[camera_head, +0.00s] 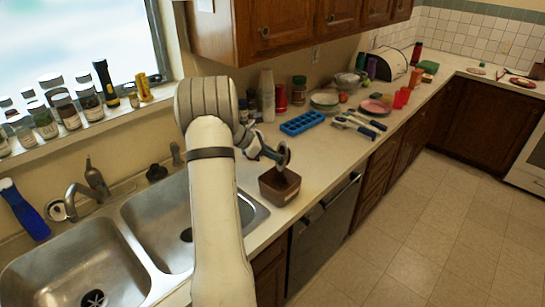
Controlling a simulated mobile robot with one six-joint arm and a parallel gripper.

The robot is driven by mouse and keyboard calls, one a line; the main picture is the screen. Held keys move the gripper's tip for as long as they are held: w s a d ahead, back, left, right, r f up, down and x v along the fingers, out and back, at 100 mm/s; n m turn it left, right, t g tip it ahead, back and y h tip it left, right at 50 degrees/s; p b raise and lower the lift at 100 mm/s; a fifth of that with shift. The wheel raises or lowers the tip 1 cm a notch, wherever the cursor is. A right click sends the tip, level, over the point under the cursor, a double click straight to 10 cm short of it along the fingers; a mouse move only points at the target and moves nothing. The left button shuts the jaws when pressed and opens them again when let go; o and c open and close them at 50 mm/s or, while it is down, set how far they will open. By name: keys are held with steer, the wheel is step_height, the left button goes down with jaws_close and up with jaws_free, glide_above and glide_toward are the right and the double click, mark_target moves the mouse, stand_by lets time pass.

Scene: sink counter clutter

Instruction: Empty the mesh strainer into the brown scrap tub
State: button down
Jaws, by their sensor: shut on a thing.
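The brown scrap tub (270,194) stands on the counter, to the right of the double sink and near the counter's front edge. My gripper (262,152) is above and slightly left of the tub, partly hidden behind my arm. It is shut on the mesh strainer (284,154), whose round rim is turned nearly on edge over the tub. Something dark shows just below the strainer at the tub's opening; I cannot tell what it is. Whether the strainer still holds anything is too small to see.
A blue ice-cube tray (302,123), plates (325,98), utensils (358,124) and a pink plate (376,106) lie farther along the counter. Bottles and jars stand behind my gripper. The faucet (92,178) rises behind the sink (75,268). Cabinets (290,27) hang above.

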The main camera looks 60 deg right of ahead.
steer(key=shift+w+a+f+g+h+b, duration=0.1)
steer(key=shift+f+g+h+b, duration=0.35)
steer(key=shift+b, duration=0.95)
steer(key=shift+w+f+g+h+b, duration=0.15)
steer(key=shift+g+h+b, duration=0.55)
steer(key=shift+b, duration=0.65)
steer(key=shift+f+g+h+b, duration=0.2)
steer(key=shift+g+b, duration=0.25)
steer(key=shift+b, duration=0.3)
steer(key=shift+s+f+g+h+b, duration=0.1)
steer(key=shift+f+g+h+b, duration=0.15)
steer(key=shift+g+h+b, duration=0.7)
steer(key=shift+s+f+g+h+b, duration=0.15)
steer(key=shift+g+h+b, duration=0.25)
steer(key=shift+g+b, duration=0.55)
steer(key=shift+w+f+g+h+b, duration=0.1)
steer(key=shift+f+g+h+b, duration=0.2)
steer(key=shift+g+h+b, duration=0.7)
steer(key=shift+t+b, duration=0.3)
steer(key=shift+b, duration=0.1)
steer(key=shift+s, duration=0.15)
